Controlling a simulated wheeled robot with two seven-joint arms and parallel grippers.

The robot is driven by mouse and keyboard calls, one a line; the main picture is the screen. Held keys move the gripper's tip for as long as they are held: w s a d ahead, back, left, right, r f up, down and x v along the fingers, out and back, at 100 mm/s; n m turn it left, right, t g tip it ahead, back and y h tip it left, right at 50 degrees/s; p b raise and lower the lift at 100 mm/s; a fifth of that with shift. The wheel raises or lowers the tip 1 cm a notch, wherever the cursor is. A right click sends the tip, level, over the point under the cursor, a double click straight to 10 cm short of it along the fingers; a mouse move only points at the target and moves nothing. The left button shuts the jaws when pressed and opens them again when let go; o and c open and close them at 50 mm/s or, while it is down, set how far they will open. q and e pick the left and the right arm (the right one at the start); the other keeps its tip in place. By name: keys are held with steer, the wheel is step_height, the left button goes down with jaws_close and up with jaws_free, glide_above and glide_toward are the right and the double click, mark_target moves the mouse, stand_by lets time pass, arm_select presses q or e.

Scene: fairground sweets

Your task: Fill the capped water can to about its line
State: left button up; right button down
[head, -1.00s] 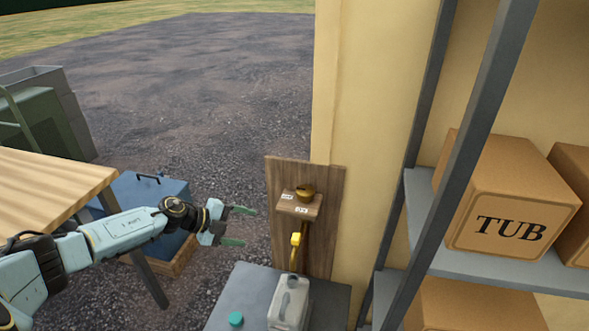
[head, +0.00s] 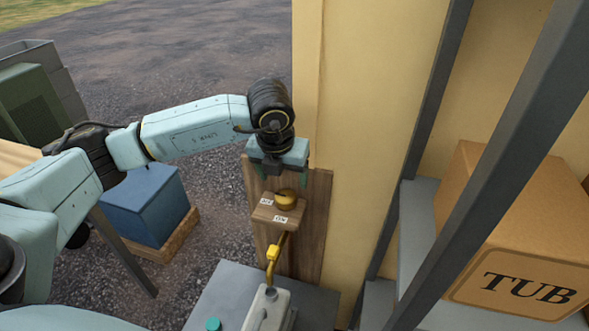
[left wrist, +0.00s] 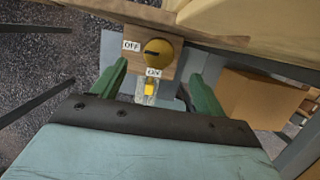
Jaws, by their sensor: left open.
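A brass knob (head: 286,198) sits on a small wooden block on an upright board, with OFF and ON labels beside it. It also shows in the left wrist view (left wrist: 158,52), where its dark slot points toward the left, nearer OFF. A brass pipe with a yellow fitting (head: 273,252) runs down below it. The translucent water can (head: 268,308) stands under the pipe on a grey stand, and a teal cap (head: 213,324) lies beside it. My left gripper (head: 279,178) is open just above the knob, its green fingers apart on either side. My right gripper is not in view.
The wooden board (head: 317,215) is against a cream wall post. A metal shelf with a TUB box (head: 515,240) stands at the right. A blue box (head: 148,203) on a wooden base is on the ground at the left.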

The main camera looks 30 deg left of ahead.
mark_target(286, 197)
arm_select(q)
step_height(286, 197, down, 2)
steer(key=shift+a+f+b, duration=0.1)
steer(key=shift+f+b, duration=0.1)
steer(key=shift+b, duration=0.6)
steer(key=shift+b+x, duration=0.65)
steer(key=shift+x, duration=0.4)
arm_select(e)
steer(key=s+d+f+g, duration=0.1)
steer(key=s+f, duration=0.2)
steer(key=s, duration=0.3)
arm_select(q)
steer(key=shift+b+x, duration=0.6)
steer(key=shift+x, duration=0.3)
steer(key=b+x, duration=0.2)
steer(key=x, duration=0.1)
steer(key=shift+w+f+b, duration=0.1)
steer(key=shift+f+b, duration=0.1)
steer(key=shift+b, duration=0.25)
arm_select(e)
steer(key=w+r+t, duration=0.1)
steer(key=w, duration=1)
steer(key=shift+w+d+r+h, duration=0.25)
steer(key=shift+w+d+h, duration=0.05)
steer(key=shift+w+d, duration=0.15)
arm_select(q)
steer(key=c, duration=1)
steer(key=shift+c, duration=0.2)
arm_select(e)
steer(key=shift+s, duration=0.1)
